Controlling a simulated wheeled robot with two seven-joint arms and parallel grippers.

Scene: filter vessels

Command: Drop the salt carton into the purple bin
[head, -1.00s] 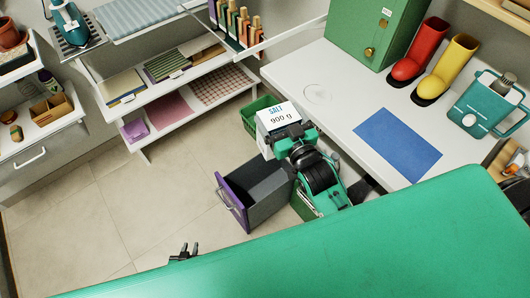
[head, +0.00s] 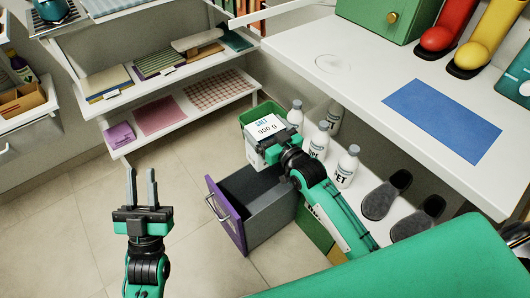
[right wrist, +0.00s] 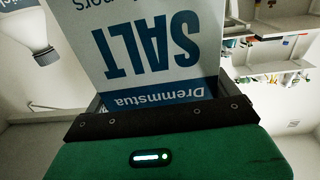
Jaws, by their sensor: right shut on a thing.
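The salt carton (head: 265,128) is white with blue lettering and "900 g" on its top. My right gripper (head: 274,148) is shut on it and holds it in front of the green bin, just beyond the purple bin. In the right wrist view the carton (right wrist: 155,45) fills the space between the fingers, its SALT label upside down. The purple bin (head: 226,214) is an open, drawer-like bin with a purple front and grey walls. Its visible inside looks empty. My left gripper (head: 141,188) is open and empty, left of the purple bin. The carton's lower part is partly hidden.
A green bin (head: 258,112) stands behind the carton. White bottles (head: 346,167) and dark slippers (head: 386,195) sit on a low shelf to the right, under the white worktop (head: 365,75). The floor (head: 80,225) at left is clear.

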